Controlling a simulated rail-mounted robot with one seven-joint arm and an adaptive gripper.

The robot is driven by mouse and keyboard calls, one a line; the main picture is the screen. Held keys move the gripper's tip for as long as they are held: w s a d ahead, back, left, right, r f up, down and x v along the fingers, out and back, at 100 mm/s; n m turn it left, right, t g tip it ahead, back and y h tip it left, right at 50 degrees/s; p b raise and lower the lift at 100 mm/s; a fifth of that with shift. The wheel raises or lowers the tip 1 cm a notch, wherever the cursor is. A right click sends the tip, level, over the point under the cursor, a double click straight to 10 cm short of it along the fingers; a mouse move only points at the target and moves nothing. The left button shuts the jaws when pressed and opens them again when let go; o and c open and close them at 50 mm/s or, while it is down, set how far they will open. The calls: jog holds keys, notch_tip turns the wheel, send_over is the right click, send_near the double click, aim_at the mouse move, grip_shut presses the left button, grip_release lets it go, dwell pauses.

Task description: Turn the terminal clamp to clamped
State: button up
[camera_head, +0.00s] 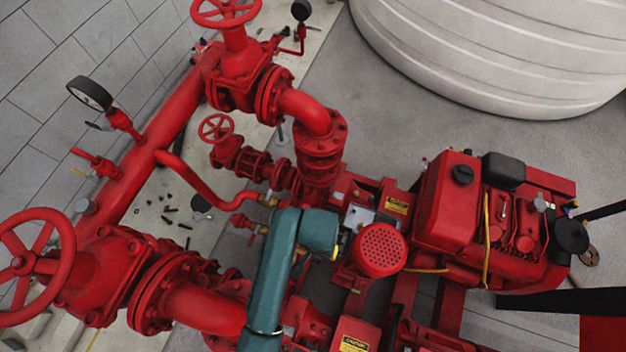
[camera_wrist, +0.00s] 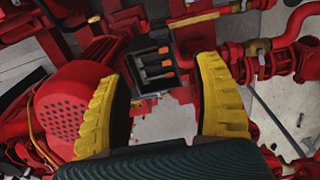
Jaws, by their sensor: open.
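In the wrist view a dark open box (camera_wrist: 152,72) holds small levers with orange tips (camera_wrist: 163,64), side by side; these look like the terminal clamps. I cannot tell which one is meant or how it is set. My gripper (camera_wrist: 163,62) has two yellow ribbed fingers spread wide, one on each side of the box in the picture. Nothing is held between them, and I cannot tell how far the box lies beyond the tips. In the head view my teal arm ends over the pumpset, with only a sliver of the gripper showing; the clamps cannot be made out there.
A red motor with a perforated cover (camera_head: 380,250) stands close to the right of my gripper. Red pipes and flanges (camera_head: 318,150) rise behind it. A red engine (camera_head: 450,205) stands further right. A large white tank (camera_head: 500,60) is at the back, with bare floor before it.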

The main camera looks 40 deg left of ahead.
aim_at(317, 258)
notch_tip(317, 258, down, 16)
jog(key=shift+s+d+b, duration=0.1)
jog(key=shift+b, duration=0.9)
jog(key=shift+c, duration=0.3)
grip_shut()
